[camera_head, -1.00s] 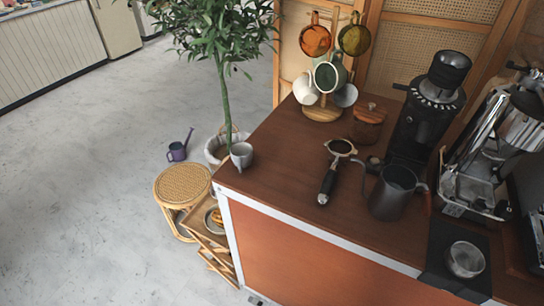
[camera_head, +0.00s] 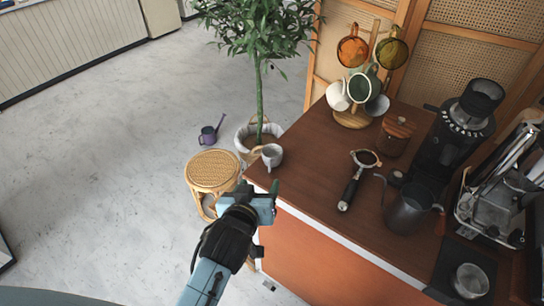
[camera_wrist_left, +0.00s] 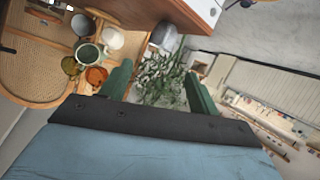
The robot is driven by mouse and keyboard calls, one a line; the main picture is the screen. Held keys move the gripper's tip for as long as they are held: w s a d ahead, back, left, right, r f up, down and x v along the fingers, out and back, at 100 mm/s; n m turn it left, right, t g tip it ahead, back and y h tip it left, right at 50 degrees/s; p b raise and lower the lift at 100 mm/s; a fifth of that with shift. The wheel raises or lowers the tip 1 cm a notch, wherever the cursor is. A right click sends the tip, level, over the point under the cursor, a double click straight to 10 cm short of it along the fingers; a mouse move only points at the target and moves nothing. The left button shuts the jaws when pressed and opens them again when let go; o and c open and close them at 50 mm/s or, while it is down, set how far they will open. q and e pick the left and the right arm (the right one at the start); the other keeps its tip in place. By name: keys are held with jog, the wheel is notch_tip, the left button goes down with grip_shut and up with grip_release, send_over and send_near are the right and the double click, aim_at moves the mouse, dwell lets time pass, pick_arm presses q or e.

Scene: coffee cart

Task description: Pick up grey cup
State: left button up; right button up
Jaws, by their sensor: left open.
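A light grey cup (camera_head: 271,156) stands upright on the left corner of the brown counter (camera_head: 310,165). Another greyish cup (camera_head: 377,105) hangs low on the wooden mug stand at the back. My left gripper (camera_head: 268,196) is just in front of the counter's left corner, below the corner cup in the picture and apart from it. Its two green fingers (camera_wrist_left: 158,80) are spread and empty in the wrist view. My right gripper is not in view.
The mug stand (camera_head: 352,118) holds several cups. A portafilter (camera_head: 356,178), a black pitcher (camera_head: 408,208) and a grinder (camera_head: 458,130) are further right. A rattan stool (camera_head: 212,170) and a potted plant (camera_head: 262,70) stand left of the counter.

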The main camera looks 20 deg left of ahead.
pick_arm(q)
send_near(269, 163)
jog(key=x, duration=0.4)
jog(key=shift+b+x, duration=0.3)
jog(key=shift+x, duration=2.3)
jog(key=shift+c, duration=0.4)
jog(key=shift+f, duration=0.1)
grip_shut()
